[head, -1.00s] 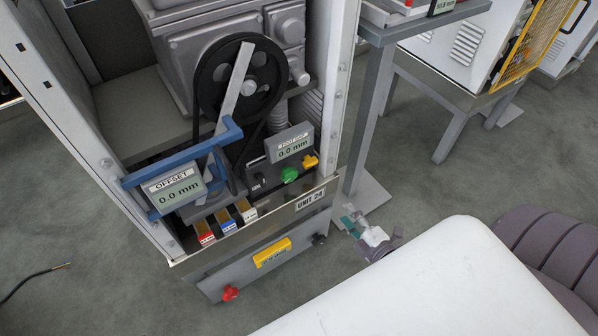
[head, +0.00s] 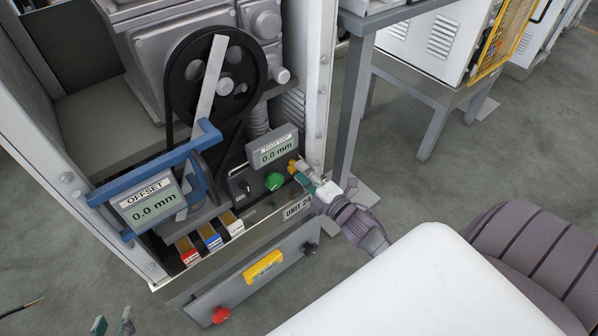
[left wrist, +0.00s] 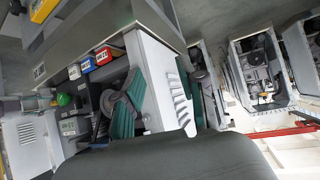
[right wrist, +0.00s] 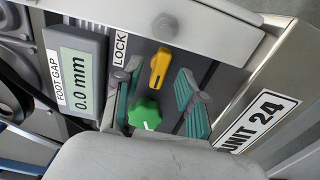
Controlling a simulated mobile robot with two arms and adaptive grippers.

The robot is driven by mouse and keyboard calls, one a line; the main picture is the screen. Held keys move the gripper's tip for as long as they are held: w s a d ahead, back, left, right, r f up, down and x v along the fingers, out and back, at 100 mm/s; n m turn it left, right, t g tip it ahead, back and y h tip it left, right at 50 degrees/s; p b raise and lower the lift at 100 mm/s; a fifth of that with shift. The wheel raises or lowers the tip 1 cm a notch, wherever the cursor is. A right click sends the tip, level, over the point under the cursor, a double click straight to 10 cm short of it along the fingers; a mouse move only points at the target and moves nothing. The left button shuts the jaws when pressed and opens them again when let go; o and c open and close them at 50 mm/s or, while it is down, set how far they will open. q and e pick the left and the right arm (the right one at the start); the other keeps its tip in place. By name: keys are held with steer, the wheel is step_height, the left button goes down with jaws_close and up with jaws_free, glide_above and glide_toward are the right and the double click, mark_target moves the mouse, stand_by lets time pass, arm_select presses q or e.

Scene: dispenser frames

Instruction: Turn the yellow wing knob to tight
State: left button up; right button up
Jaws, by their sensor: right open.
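The yellow wing knob (right wrist: 160,67) sits beside the LOCK label, beyond the green knob (right wrist: 145,114) in the right wrist view. In the head view the yellow knob (head: 292,166) is at the right end of the small panel, partly covered by my right gripper (head: 306,178). My right gripper (right wrist: 156,82) is open, its fingers on either side of the view, with the yellow knob just past the tips and apparently not touched. The FOOT GAP display (head: 275,150) reads 0.0 mm. My left gripper (head: 113,324) is open and empty at the lower left.
A blue handle frame (head: 165,160) with an OFFSET display (head: 148,203) stands left of the panel. A white upright post (head: 318,90) is close right of the knob. A lower panel carries a red knob (head: 221,314).

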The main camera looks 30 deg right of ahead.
steer(key=shift+w+a, duration=0.1)
steer(key=shift+w, duration=0.85)
arm_select(q)
steer(key=shift+w+d+r+t, duration=0.25)
steer(key=shift+w+r+t, duration=0.35)
steer(key=shift+w+r, duration=0.05)
arm_select(e)
steer(key=shift+c, duration=0.2)
jaws_close()
arm_select(q)
steer(key=shift+s, duration=0.1)
